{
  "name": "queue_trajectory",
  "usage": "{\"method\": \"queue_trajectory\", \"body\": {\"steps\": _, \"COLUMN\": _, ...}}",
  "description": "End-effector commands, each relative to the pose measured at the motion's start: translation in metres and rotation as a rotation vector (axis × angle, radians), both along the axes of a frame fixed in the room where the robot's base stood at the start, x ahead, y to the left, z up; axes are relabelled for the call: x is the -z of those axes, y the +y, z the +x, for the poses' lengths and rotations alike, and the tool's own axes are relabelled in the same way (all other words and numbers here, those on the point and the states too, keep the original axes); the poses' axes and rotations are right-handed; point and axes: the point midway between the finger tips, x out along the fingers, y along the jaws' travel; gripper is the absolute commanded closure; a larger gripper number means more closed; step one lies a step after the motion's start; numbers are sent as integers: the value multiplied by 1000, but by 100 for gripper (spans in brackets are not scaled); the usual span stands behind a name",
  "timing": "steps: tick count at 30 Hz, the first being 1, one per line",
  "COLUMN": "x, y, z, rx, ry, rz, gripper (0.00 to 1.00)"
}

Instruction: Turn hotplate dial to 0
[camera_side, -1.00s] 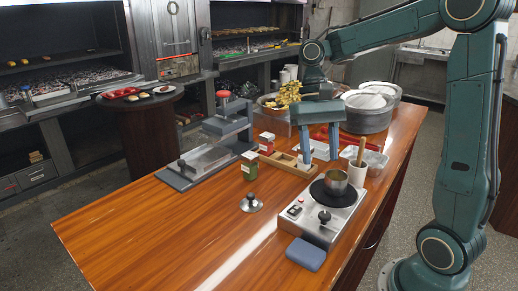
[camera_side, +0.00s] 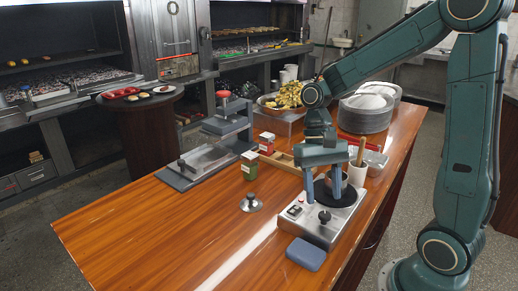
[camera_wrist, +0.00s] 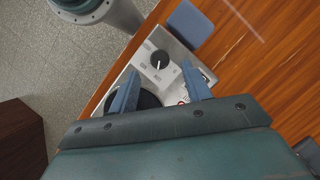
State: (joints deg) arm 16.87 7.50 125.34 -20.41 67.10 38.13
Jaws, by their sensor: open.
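The hotplate (camera_side: 325,232) is a silver box near the right edge of the wooden counter; it also shows in the wrist view (camera_wrist: 150,77). Its black dial (camera_side: 324,216) is on the front part of the top, and in the wrist view the dial (camera_wrist: 160,58) has a white pointer mark. The dial numbers are too small to read. My gripper (camera_side: 323,202) is open, pointing down over the hotplate, with its fingers behind the dial in the side view. In the wrist view the open fingers (camera_wrist: 160,85) lie below the dial, apart from it.
A blue-grey block (camera_side: 306,254) lies in front of the hotplate. A small metal pot on the burner is mostly hidden by my gripper. A white utensil holder (camera_side: 357,173) stands behind, right. A lid (camera_side: 251,203) and green jar (camera_side: 250,165) stand left. The front left counter is clear.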

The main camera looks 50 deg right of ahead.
Motion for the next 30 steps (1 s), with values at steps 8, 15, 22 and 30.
{"method": "queue_trajectory", "body": {"steps": 8, "x": 28, "y": 7, "z": -10, "rx": -1, "ry": 2, "rz": 1, "gripper": 52}}
{"method": "queue_trajectory", "body": {"steps": 15, "x": 35, "y": 9, "z": -12, "rx": -1, "ry": 0, "rz": 0, "gripper": 52}}
{"method": "queue_trajectory", "body": {"steps": 22, "x": 35, "y": 9, "z": -12, "rx": -1, "ry": -1, "rz": 0, "gripper": 53}}
{"method": "queue_trajectory", "body": {"steps": 30, "x": 35, "y": 9, "z": -12, "rx": -1, "ry": 0, "rz": -1, "gripper": 96}}
